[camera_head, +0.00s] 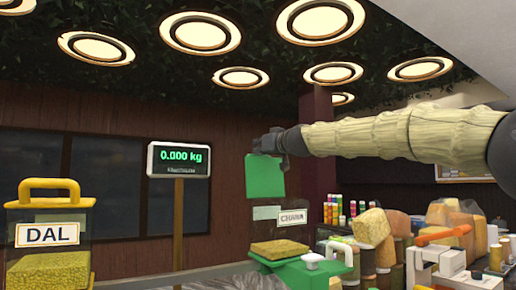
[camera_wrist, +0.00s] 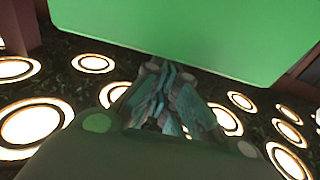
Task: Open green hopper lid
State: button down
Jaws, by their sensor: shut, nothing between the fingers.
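The green lid (camera_head: 265,178) stands about upright above the hopper labelled CHANA (camera_head: 265,213), its flat face toward the head camera. The hopper has see-through walls, a green base and a yellow grainy fill (camera_head: 279,249). My gripper (camera_head: 272,143) is at the lid's upper edge, at the end of my arm coming from the right. In the wrist view the lid (camera_wrist: 190,35) fills the top as a broad green panel. The shut fingers (camera_wrist: 166,100) are just below it with nothing between them. I cannot tell whether they touch the lid.
A DAL hopper (camera_head: 50,212) with a yellow handle stands at the left. A scale display (camera_head: 180,159) on a post reads 0.000 kg. Crowded blocks, jars and bottles (camera_head: 372,226) fill the counter at the right. Round ceiling lamps (camera_head: 200,32) hang above.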

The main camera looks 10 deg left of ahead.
jog(key=s+d+r+b, duration=0.3)
jog(key=s+d+r, duration=0.3)
jog(key=s+r, duration=0.2)
jog(key=shift+s+d+r, duration=0.2)
jog(key=shift+d+r, duration=0.1)
jog(key=shift+r, duration=0.25)
